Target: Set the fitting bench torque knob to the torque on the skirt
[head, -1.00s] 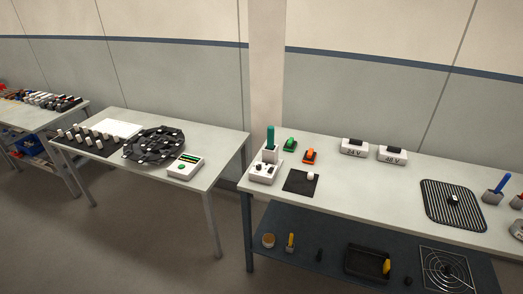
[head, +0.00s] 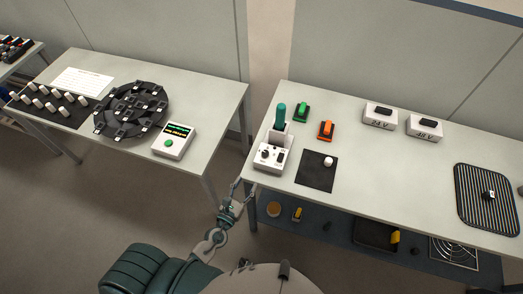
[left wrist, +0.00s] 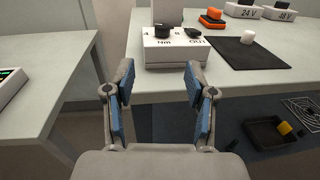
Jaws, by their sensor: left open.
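A white control box (head: 269,158) stands at the left front corner of the right-hand table. In the left wrist view the box (left wrist: 175,55) carries a black knob (left wrist: 162,32) with marks around it, among them a 4 and a 6, over the letters Nm. A second black control (left wrist: 196,33) sits right of it, by the word OUT. No torque value on a skirt is readable. My left gripper (head: 242,185) is open and empty, in front of and below the box, apart from it. In the left wrist view its fingers (left wrist: 160,70) frame the box. My right gripper is out of view.
A green-handled tool (head: 280,118) stands behind the box. A black mat (head: 315,175) with a white cylinder lies to its right. Green and orange switches (head: 326,130) stand beyond. A gap separates this table from the left table (head: 218,110).

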